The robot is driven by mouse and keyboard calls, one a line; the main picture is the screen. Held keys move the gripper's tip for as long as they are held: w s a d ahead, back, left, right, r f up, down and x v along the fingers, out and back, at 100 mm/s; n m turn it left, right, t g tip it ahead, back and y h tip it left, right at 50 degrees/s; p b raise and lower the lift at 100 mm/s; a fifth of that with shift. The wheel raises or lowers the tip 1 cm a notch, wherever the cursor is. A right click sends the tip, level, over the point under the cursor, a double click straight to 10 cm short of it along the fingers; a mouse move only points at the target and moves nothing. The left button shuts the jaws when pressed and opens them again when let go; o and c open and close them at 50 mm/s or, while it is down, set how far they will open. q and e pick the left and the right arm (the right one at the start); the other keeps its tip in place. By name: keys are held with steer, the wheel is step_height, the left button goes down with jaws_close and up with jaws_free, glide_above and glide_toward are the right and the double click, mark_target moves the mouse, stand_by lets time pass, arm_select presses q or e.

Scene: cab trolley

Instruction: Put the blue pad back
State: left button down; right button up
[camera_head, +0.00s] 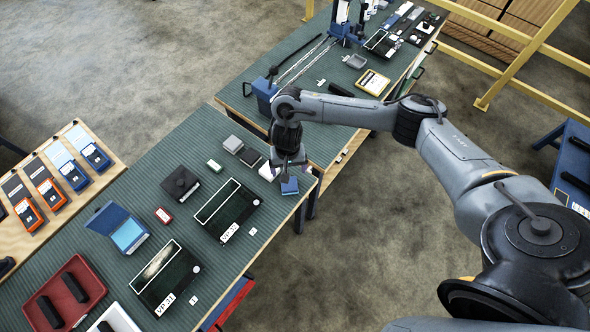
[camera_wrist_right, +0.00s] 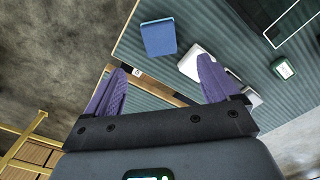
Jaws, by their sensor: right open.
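The blue pad (camera_head: 290,186) lies on the ribbed green tabletop near its right edge, just below my right gripper (camera_head: 288,172). In the right wrist view the blue pad (camera_wrist_right: 159,38) lies flat, beyond the fingertips and left of the middle. My right gripper (camera_wrist_right: 160,80) is open, with its two purple fingers apart and nothing between them. A white pad (camera_wrist_right: 197,62) lies beside the blue one, partly behind the right finger. My left gripper is in neither view.
A dark grey pad (camera_head: 251,157) and a grey pad (camera_head: 233,144) lie in a row up and left of the white one. A black tray (camera_head: 227,211) stands to the left. A gap separates the benches.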

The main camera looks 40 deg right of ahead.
steer(key=s+a+f+n+t+y, duration=0.2)
steer(key=a+n, duration=0.5)
steer(key=a, duration=1.1)
steer(key=s+a+r+n+t+y, duration=0.2)
steer(key=s+a+r+t, duration=0.15)
steer(key=a+r, duration=0.3)
steer(key=s+d+r+g+h, duration=0.2)
steer(key=s+d+h, duration=0.1)
steer(key=s+d, duration=1.1)
steer(key=d, duration=0.2)
steer(key=shift+s+d+n+h, duration=0.15)
steer(key=shift+d+n+h, duration=0.15)
steer(key=shift+d+h, duration=0.1)
steer(key=shift+r, duration=0.15)
